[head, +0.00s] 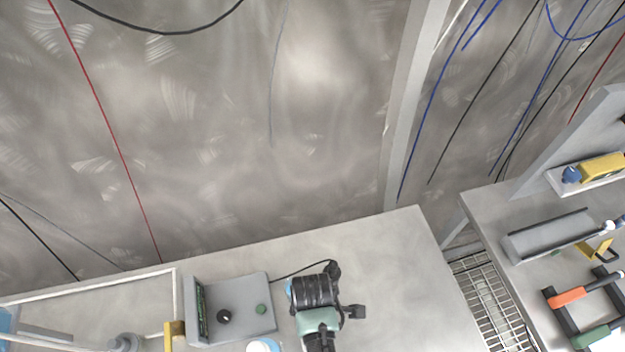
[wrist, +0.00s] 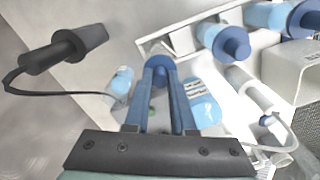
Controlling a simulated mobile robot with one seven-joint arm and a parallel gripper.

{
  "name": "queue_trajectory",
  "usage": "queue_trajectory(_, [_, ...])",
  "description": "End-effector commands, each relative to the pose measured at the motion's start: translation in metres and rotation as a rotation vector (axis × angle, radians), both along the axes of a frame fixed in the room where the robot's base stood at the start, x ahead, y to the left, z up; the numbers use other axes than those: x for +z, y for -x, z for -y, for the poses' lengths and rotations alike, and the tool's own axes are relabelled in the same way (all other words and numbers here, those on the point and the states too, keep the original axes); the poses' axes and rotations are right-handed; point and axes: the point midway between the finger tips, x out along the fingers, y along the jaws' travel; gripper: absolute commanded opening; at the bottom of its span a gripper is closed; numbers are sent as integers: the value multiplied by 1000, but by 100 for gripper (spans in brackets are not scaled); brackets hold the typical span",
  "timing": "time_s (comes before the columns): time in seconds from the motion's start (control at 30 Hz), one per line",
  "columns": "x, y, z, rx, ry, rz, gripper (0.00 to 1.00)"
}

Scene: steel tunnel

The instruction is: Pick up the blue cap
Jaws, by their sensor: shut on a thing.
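The blue cap (wrist: 160,68) shows between my fingertips in the wrist view, partly covered by them. My gripper (wrist: 161,76) is shut on it, with the two long blue-grey fingers on either side. Beneath the cap there is a pale surface, and I cannot tell whether the cap touches it. In the head view my black and teal wrist hangs over the workbench (head: 385,265); the fingertips and the cap are hidden there.
In the wrist view, light blue bottles (wrist: 202,103) lie close to the right finger, and blue-capped containers (wrist: 228,42) stand at the upper right. In the head view, a grey control box (head: 240,312) sits just left of my wrist.

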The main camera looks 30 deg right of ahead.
Motion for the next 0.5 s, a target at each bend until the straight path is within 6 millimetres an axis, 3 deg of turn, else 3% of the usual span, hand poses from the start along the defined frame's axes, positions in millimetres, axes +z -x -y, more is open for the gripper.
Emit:
queue_trajectory(0.27, [10,-1,0,0,1,2,0])
queue_trajectory(0.5, [44,-2,0,1,2,5,0])
